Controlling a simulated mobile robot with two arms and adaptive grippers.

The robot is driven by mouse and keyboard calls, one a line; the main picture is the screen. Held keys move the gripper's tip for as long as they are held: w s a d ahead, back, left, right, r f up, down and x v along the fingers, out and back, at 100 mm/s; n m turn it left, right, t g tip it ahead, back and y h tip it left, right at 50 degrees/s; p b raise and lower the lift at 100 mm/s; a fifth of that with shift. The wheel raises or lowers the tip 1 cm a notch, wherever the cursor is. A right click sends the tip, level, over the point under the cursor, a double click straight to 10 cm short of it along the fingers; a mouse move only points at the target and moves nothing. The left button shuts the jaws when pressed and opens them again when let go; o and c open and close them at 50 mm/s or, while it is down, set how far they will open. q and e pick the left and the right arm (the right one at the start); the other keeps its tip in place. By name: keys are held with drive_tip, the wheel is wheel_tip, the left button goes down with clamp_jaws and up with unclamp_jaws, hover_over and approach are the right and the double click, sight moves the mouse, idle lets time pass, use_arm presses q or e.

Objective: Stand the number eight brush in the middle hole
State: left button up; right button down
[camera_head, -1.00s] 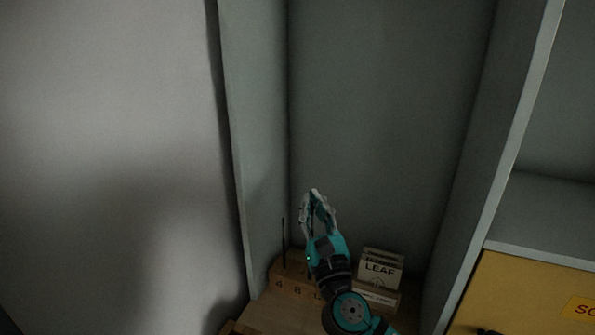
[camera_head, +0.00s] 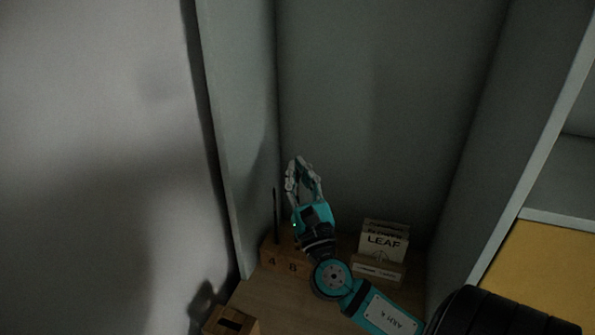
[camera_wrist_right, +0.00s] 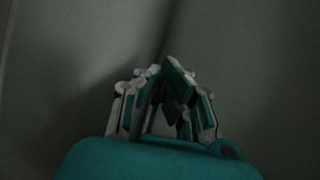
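A wooden block (camera_head: 284,261) marked 4 and 8 stands at the back left of the shelf; its right end is hidden behind my right arm. One thin dark brush (camera_head: 275,214) stands upright at its 4 end. No brush shows above the 8, and I cannot make out the holes. My right gripper (camera_head: 298,160) is raised above and a little right of the block, fingers pointing up. Its fingertips (camera_wrist_right: 167,65) come together in the right wrist view, with nothing seen between them. My left gripper is not in view.
A holder with cards marked LEAF (camera_head: 383,245) stands right of my right arm. A wooden box with a dark slot (camera_head: 230,322) is at the lower left. Grey side walls (camera_head: 235,130) enclose the shelf closely. A yellow panel (camera_head: 540,265) is at the right.

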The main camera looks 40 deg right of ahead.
drive_tip(key=shift+f, duration=0.2)
drive_tip(key=shift+s+a, duration=0.1)
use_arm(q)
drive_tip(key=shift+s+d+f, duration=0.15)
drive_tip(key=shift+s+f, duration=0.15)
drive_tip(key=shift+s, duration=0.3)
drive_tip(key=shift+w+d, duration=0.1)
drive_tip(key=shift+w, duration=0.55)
use_arm(e)
drive_tip(key=shift+d+f, duration=0.1)
drive_tip(key=shift+d, duration=0.1)
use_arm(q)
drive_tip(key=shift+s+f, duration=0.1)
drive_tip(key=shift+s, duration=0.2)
